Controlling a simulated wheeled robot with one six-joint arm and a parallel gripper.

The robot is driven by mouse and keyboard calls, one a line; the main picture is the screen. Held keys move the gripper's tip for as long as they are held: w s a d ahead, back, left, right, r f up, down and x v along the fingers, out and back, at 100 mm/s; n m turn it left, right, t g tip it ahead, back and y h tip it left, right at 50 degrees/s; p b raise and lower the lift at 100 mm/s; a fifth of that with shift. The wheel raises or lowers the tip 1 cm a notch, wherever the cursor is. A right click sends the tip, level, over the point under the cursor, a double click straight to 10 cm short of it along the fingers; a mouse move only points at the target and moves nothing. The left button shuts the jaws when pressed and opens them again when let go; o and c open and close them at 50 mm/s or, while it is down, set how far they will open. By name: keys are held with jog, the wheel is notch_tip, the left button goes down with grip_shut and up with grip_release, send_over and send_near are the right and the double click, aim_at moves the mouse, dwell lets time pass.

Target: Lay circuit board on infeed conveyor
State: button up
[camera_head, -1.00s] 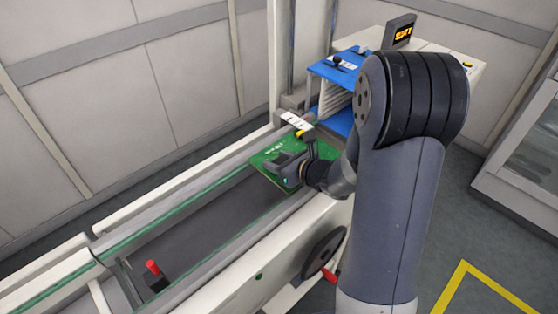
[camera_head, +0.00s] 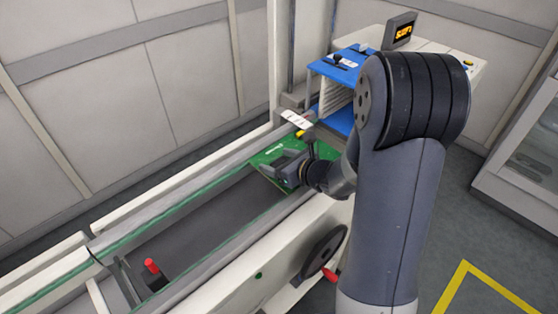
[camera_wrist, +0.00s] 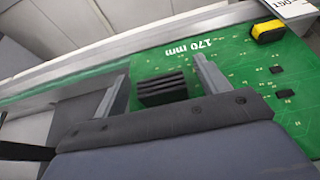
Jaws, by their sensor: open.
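The green circuit board (camera_head: 268,156) lies across the two rails of the infeed conveyor (camera_head: 145,222), near its far end. In the wrist view the board (camera_wrist: 240,75) shows a "170 mm" print, black chips and a dark finned block (camera_wrist: 161,90). My gripper (camera_head: 279,170) is just over the board. In the wrist view its two fingers (camera_wrist: 158,97) are apart, one on each side of the finned block, with no visible grip on it. The board's near part is hidden behind my gripper.
A blue rack (camera_head: 338,66) with shelves stands beyond the conveyor's far end, beside a lit display (camera_head: 399,32). A yellow part (camera_wrist: 268,31) sits by the board's far edge. A red-topped post (camera_head: 152,267) stands in the conveyor's near part. The belt between is clear.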

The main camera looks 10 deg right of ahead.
jog(key=v, duration=1)
jog(key=shift+s+d+r, duration=0.1)
jog(key=shift+s+d, duration=0.1)
jog(key=shift+s, duration=0.1)
jog(key=shift+w, duration=0.1)
jog(key=x, duration=1)
jog(key=shift+w+a, duration=0.2)
jog(key=shift+r, duration=0.1)
jog(key=shift+f, duration=0.2)
